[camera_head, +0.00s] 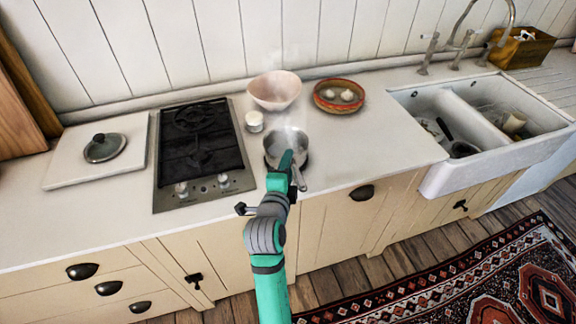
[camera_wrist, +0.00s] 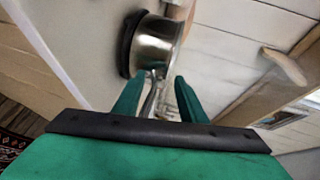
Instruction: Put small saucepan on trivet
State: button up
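The small saucepan (camera_head: 284,143) is a shiny metal pan standing upright on the counter, right of the hob, with steam rising above it. Its handle (camera_head: 299,178) points toward the counter's front edge. In the wrist view the saucepan (camera_wrist: 156,44) has a dark round disc (camera_wrist: 128,44) against its base, which looks like the trivet; the pan hides most of it. My gripper (camera_wrist: 158,80) is at the handle side of the pan. Its two green fingers are apart, with the handle between them and visible space beside it. In the head view my arm covers part of the pan.
A pink bowl (camera_head: 275,90), a small white jar (camera_head: 254,122) and a red-rimmed dish (camera_head: 339,96) stand behind the pan. The black hob (camera_head: 198,150) is at left, beside a white board (camera_head: 62,172) bearing a lid (camera_head: 104,148). The sink (camera_head: 443,182) is right; counter between is clear.

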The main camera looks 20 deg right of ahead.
jog(key=v, duration=1.2)
jog(key=s+a+f+n+t+y, duration=0.1)
jog(key=s+a+f+n+y, duration=0.55)
jog(key=s+f+n, duration=0.7)
jog(key=s+a+f+n, duration=0.1)
jog(key=s+n, duration=0.3)
jog(key=s, duration=0.5)
jog(key=s+a+n, duration=0.2)
jog(key=s+n, duration=0.3)
jog(key=s, duration=0.4)
jog(key=shift+s+a+f+t, duration=0.25)
jog(key=shift+s+f+t, duration=0.05)
jog(key=shift+f, duration=0.1)
